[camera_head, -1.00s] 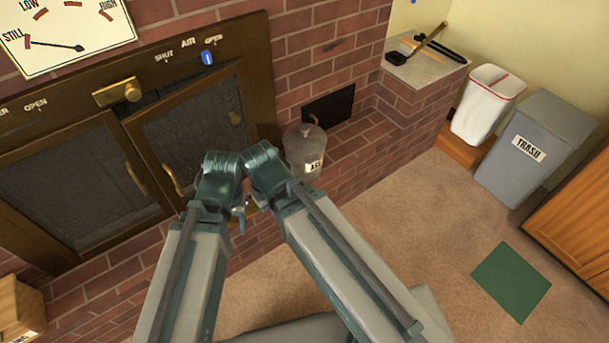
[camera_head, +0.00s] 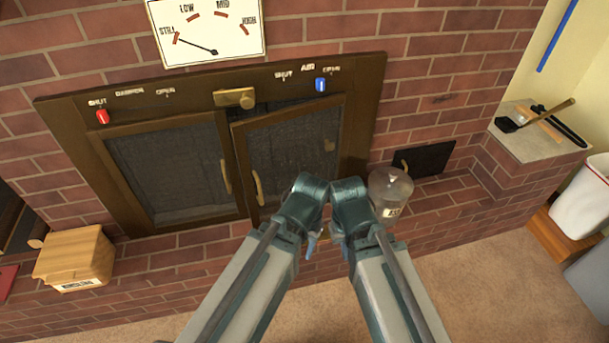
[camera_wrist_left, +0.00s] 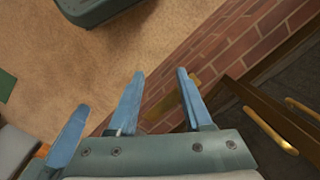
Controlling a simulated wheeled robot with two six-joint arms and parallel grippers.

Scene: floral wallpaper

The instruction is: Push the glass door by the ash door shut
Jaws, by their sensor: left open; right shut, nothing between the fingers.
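The glass door by the ash door (camera_head: 293,150) is the right one of two dark-framed glass doors. It stands ajar, its left side out from the frame, with a dark gap along its top. Its brass handle (camera_head: 258,188) is on the left side. The small black ash door (camera_head: 425,160) is in the brick to the right. In the left wrist view my left gripper (camera_wrist_left: 160,73) is open and empty, beside a door edge with a brass handle (camera_wrist_left: 270,130). My right gripper (camera_head: 312,243) is shut and empty below the doors, mostly hidden by my wrists.
The left glass door (camera_head: 165,165) looks closed. A lidded ash bucket (camera_head: 391,190) stands on the brick ledge before the ash door, close to my right wrist. A wooden box (camera_head: 75,257) is at the left. Carpet (camera_head: 480,290) lies clear at lower right.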

